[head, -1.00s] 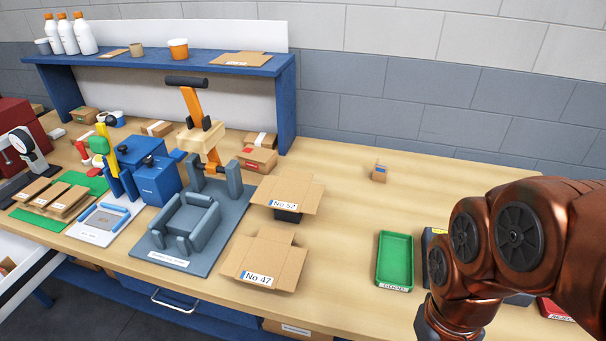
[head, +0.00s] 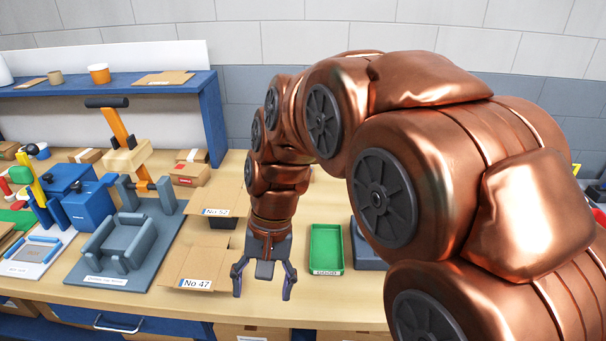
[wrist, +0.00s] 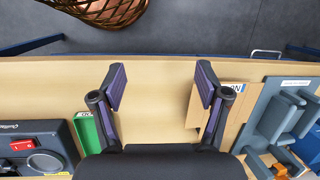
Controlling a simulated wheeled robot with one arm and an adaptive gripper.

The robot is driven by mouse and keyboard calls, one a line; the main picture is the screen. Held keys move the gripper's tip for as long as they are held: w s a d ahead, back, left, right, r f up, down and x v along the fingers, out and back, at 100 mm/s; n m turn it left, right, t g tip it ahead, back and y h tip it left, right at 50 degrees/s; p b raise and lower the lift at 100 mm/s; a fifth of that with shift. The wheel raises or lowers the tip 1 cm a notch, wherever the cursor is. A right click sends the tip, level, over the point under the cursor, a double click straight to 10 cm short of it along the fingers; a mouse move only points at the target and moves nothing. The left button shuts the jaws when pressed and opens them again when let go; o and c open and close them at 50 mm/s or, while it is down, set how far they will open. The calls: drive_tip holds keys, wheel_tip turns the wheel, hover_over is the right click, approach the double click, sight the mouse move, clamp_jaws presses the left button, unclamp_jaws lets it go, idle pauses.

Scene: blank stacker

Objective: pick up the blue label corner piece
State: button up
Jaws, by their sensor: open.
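My gripper (head: 263,284) points down over the front part of the workbench, its two fingers spread with nothing between them. In the wrist view my gripper (wrist: 161,78) is over bare tabletop, between the green tray (wrist: 90,135) and the No 47 cardboard blank (wrist: 205,108). No blue label corner piece can be made out in either current view. A small brown cardboard piece with a blue mark stood alone on the back of the bench in the earlier head view. My arm now covers that area in the head view.
The green tray (head: 326,249) stands right of my gripper. The No 47 (head: 190,262) and No 52 (head: 217,198) blanks lie left of it. Further left is a grey forming fixture (head: 125,242). A blue shelf (head: 213,120) stands at the back left.

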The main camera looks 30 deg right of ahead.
drive_tip(key=w+d+m+t+y, duration=0.15)
drive_tip(key=w+d+m, duration=0.25)
drive_tip(key=w, duration=0.5)
drive_tip(key=w+d+m+t+y+b, duration=0.15)
drive_tip(key=w+d+m, duration=0.3)
drive_tip(key=w, duration=0.45)
drive_tip(key=w+d+m+t+y+p, duration=0.1)
drive_tip(key=w+d+m+y, duration=0.2)
drive_tip(key=w, duration=0.6)
drive_tip(key=w+d+f+m+t, duration=0.2)
drive_tip(key=d+m, duration=0.1)
drive_tip(key=d, duration=0.6)
drive_tip(key=w+d+f+m+t+b, duration=0.1)
drive_tip(key=w+d+f+m+t, duration=0.1)
drive_tip(key=d, duration=0.8)
drive_tip(key=w+d+f+m+t, duration=0.2)
drive_tip(key=w+d+m+t, duration=0.1)
drive_tip(key=d, duration=0.7)
drive_tip(key=shift+w+f+m, duration=0.2)
drive_tip(key=shift+w+m, duration=0.5)
drive_tip(key=shift+m, duration=0.25)
drive_tip(key=shift+p+x, duration=0.7)
drive_tip(key=shift+x, duration=3.25)
drive_tip(key=shift+s+a, duration=0.1)
drive_tip(key=shift+s, duration=0.05)
drive_tip(key=c, duration=0.9)
